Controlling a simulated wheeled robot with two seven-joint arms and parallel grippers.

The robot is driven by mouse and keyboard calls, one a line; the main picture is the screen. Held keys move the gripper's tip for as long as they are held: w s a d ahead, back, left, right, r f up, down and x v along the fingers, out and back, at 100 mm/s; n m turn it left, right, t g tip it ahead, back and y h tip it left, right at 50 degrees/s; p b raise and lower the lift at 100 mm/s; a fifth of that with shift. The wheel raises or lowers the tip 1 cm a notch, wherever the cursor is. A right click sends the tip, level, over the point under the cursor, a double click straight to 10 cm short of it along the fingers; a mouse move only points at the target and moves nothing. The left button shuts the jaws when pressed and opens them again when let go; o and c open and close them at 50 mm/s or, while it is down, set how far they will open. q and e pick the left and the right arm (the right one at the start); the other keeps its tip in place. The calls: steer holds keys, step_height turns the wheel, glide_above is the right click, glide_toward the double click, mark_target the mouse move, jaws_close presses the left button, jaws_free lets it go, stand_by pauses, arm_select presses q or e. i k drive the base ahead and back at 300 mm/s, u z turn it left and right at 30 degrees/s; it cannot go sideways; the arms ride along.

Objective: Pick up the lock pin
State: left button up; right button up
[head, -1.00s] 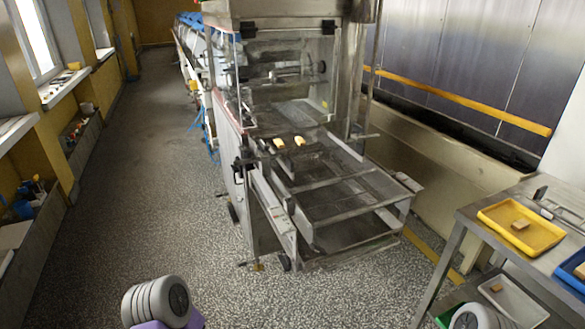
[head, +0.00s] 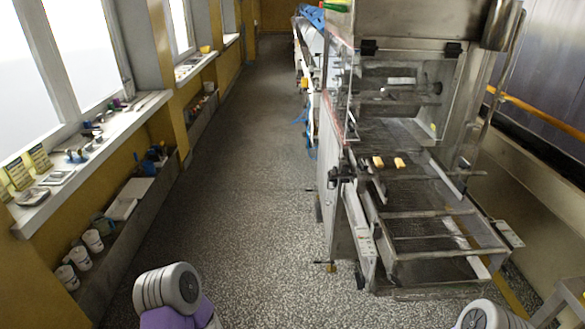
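I cannot make out the lock pin for certain in this view. The enrober machine (head: 335,225) stands right of centre, with an open wire-mesh frame (head: 425,262) at its near end. Two small yellowish blocks lie on its belt, a left block (head: 378,162) and a right block (head: 399,162). Small fittings show on the machine's near left side, too small to identify. Only rounded grey and purple links of my arms show at the bottom edge. Both of my grippers are out of view.
A speckled floor aisle (head: 235,190) runs clear left of the machine. A windowsill (head: 95,145) with small items and a lower ledge with white cups (head: 80,257) line the left wall. A table corner (head: 572,290) shows at bottom right.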

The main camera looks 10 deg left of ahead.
mark_target(345, 169)
steer(key=u, duration=1.05)
steer(key=i, duration=2.55)
steer(key=z, duration=3.1)
